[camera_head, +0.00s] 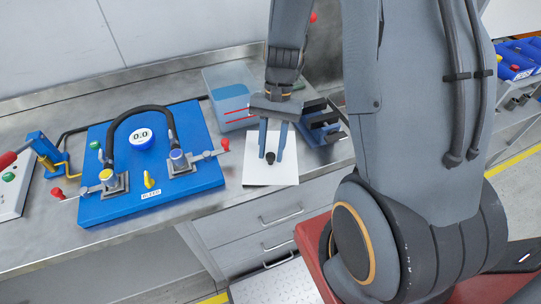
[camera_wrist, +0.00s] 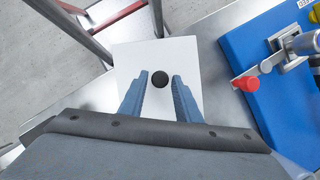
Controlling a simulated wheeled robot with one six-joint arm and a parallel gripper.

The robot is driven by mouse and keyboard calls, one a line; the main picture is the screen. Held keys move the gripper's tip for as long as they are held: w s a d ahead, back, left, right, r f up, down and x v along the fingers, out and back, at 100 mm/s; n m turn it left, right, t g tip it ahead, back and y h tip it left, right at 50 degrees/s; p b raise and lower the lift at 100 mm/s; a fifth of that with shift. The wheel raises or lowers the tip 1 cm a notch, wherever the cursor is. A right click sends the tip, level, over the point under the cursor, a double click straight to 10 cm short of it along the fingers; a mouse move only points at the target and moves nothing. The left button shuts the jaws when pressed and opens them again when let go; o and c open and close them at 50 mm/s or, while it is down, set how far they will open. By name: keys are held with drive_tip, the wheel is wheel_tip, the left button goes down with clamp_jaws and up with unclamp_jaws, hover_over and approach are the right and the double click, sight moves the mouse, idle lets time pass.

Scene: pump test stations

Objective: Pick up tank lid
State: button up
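The tank lid (camera_head: 256,174) is a white square plate lying flat on the metal bench near its front edge. It also shows in the wrist view (camera_wrist: 190,60). A short black knob (camera_head: 270,158) stands on the lid and appears as a dark disc in the wrist view (camera_wrist: 160,80). My gripper (camera_head: 271,156) is open, with its two blue fingers pointing down over the lid. In the wrist view its fingertips (camera_wrist: 160,78) lie on either side of the knob, with a gap on each side. I cannot tell how far the tips are above the plate.
A clear tank (camera_head: 230,97) with blue liquid stands behind the lid. A blue pump board (camera_head: 150,165) with a black hose and red-knobbed valves is to the left. A dark slotted rack (camera_head: 322,125) stands close on the right. Drawers (camera_head: 275,213) are below the bench.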

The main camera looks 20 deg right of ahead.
clamp_jaws()
drive_tip(key=shift+r, duration=0.15)
